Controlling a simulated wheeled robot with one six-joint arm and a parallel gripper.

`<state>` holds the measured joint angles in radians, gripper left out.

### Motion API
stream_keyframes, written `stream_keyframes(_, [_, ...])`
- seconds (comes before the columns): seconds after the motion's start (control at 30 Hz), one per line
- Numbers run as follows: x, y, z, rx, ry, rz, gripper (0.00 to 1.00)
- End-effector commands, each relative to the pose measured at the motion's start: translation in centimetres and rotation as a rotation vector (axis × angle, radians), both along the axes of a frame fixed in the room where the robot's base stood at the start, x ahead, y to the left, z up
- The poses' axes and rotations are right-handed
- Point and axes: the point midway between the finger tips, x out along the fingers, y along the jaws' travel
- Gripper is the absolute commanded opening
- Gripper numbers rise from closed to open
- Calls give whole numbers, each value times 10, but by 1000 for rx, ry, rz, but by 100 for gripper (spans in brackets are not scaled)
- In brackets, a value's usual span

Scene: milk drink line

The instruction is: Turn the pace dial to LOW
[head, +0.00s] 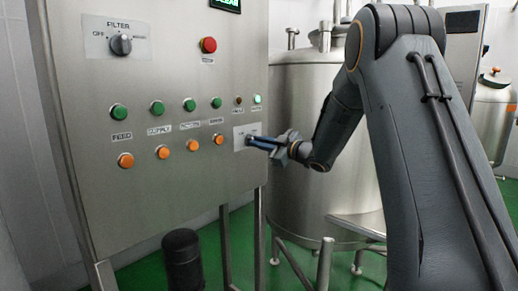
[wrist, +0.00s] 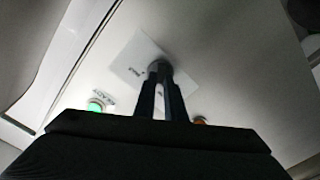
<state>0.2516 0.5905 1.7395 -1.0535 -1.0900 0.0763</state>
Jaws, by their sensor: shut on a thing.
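The pace dial (wrist: 159,66) sits on a white label plate (wrist: 130,68) in the wrist view. In the head view its plate (head: 241,137) is at the lower right of the grey control panel, and my gripper hides most of the dial. My gripper (head: 252,141) reaches the dial from the right. In the wrist view my gripper (wrist: 160,82) has its two fingers on either side of the dial, shut on it. The pointer and most of the plate's lettering are too small or hidden to read.
The panel (head: 160,80) also carries a filter dial (head: 121,44), a red button (head: 208,45), green buttons (head: 157,108) and orange buttons (head: 163,152). A lit green lamp (head: 257,99) is just above the plate. A steel tank (head: 300,90) stands close behind my arm.

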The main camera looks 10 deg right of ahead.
Motion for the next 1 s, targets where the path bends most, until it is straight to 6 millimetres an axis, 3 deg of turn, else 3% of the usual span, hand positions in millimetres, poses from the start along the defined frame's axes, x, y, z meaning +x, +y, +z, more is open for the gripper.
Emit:
stream_keyframes(0.4, [0,0,1,-141,-105,-2,0])
stream_keyframes(0.93, [0,0,2,-158,-118,-2,0])
stream_keyframes(0.97, [0,0,2,-158,-118,-2,14])
stream_keyframes(1.0, [0,0,2,-158,-118,-2,20])
